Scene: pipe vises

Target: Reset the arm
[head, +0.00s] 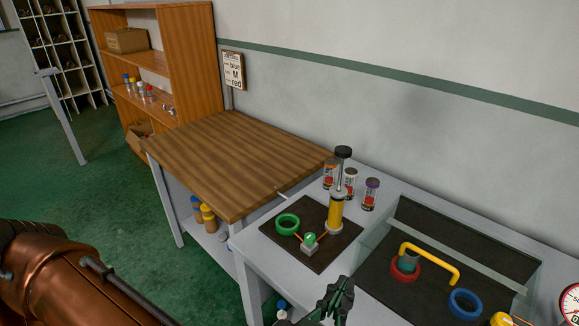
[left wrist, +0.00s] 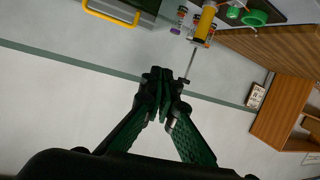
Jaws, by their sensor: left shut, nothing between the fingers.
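My left gripper (head: 338,299) is at the bottom of the head view, in front of the grey workbench (head: 262,262). Its dark green fingers are closed together and hold nothing. In the left wrist view the fingertips (left wrist: 160,88) meet, with the pale wall behind them. My copper-coloured left arm comes in from the lower left of the head view. My right gripper is not in view.
On the bench, a dark mat (head: 318,255) carries a yellow cylinder (head: 336,212), a green ring (head: 287,223) and a green ball (head: 309,239). Right of it are a yellow bent pipe (head: 437,260), red ring (head: 403,272) and blue ring (head: 465,304). A wooden table (head: 235,160) adjoins, mostly bare.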

